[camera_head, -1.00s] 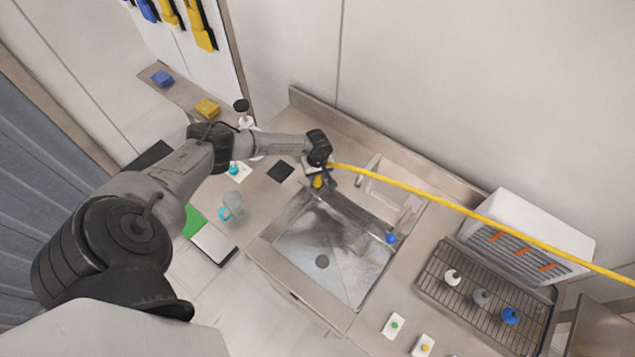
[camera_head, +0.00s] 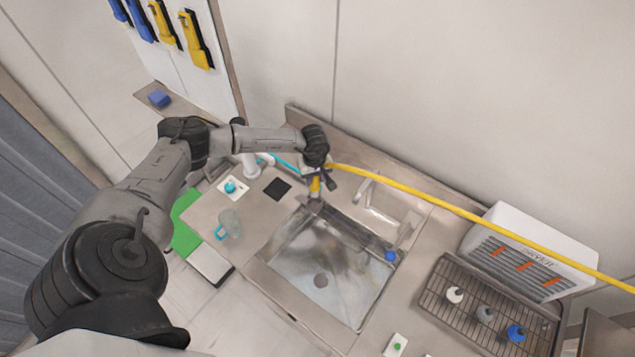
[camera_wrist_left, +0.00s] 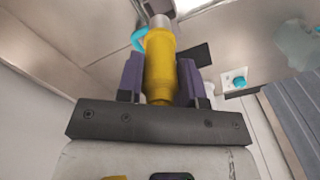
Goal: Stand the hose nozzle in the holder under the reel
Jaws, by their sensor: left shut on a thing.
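My left gripper (camera_head: 321,177) is above the back left corner of the sink and shut on the yellow hose nozzle (camera_head: 315,187). In the left wrist view the nozzle (camera_wrist_left: 160,68) sits between the two purple fingers, its pale metal tip pointing away from the gripper. The yellow hose (camera_head: 440,199) runs from the gripper to the right edge. A cyan curved piece (camera_head: 287,161) shows behind my left forearm. A cyan curve (camera_wrist_left: 139,40) also shows close beside the nozzle tip; I cannot tell whether they touch. I cannot make out the reel or holder for certain. My right gripper is not in view.
The steel sink (camera_head: 310,262) lies below the gripper, with a blue-capped item (camera_head: 391,256) at its right rim. A clear cup (camera_head: 229,222) stands on the left counter. A white unit (camera_head: 528,250) and a wire rack (camera_head: 455,318) with several bottles are at the right.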

